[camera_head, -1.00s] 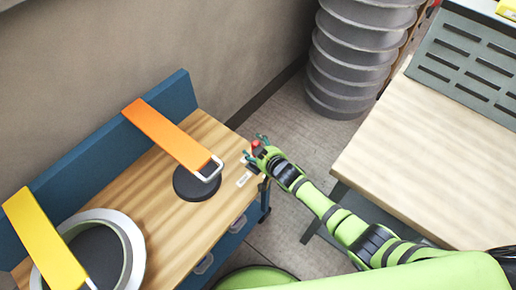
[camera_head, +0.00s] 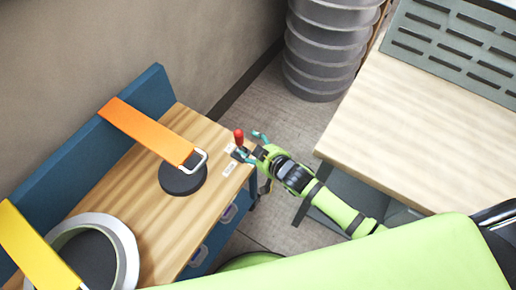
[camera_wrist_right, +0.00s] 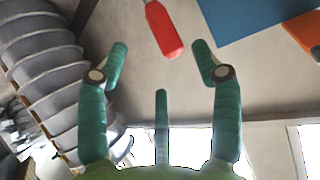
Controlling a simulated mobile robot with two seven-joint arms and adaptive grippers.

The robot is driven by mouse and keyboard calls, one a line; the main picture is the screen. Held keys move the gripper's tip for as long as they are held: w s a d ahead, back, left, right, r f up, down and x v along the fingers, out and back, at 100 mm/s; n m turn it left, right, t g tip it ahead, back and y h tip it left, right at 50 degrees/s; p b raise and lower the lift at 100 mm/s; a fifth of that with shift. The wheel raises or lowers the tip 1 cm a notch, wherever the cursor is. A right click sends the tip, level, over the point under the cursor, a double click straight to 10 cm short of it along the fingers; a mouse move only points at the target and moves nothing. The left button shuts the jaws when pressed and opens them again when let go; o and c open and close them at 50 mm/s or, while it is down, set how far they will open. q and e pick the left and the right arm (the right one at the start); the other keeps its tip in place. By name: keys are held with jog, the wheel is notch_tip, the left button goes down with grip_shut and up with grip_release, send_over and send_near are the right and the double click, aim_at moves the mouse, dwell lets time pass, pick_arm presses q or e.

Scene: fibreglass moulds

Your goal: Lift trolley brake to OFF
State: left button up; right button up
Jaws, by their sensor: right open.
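The trolley brake is a small lever with a red handle (camera_head: 239,137) on a dark base (camera_head: 243,154) at the right end of the wooden trolley top (camera_head: 207,140). My right gripper (camera_head: 258,144) is just right of the lever, its teal fingers apart. In the right wrist view the red handle (camera_wrist_right: 164,30) shows ahead of the open right gripper (camera_wrist_right: 160,62), roughly between and beyond its two fingertips. I see no contact. Small pale labels (camera_head: 229,168) lie beside the lever, too small to read. My left gripper is not in view.
A wooden bench (camera_head: 420,130) stands right, ribbed grey duct (camera_head: 325,50) behind. Floor shows between trolley and bench.

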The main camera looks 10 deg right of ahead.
jog(key=shift+v, duration=1.05)
jog(key=s+d+f+g+h, duration=0.1)
jog(key=s+d+f, duration=0.25)
jog(key=f, duration=0.35)
jog(key=s+d+f+m+g+h, duration=0.1)
jog(key=s+d+f+g, duration=0.2)
jog(key=f, duration=0.4)
jog(key=s+d+f+h, duration=0.1)
jog(key=s+d+f, duration=0.2)
jog(key=s+f, duration=0.3)
jog(key=s+d+f+g, duration=0.1)
jog(key=s+f, duration=0.3)
jog(key=s, duration=0.4)
jog(key=s+d+f+g+h, duration=0.1)
jog(key=s+f+g, duration=0.2)
jog(key=s, duration=0.6)
jog(key=s+d+f+m+g, duration=0.1)
jog(key=s+f+g, duration=0.1)
jog(key=s+f, duration=0.4)
jog(key=s, duration=0.3)
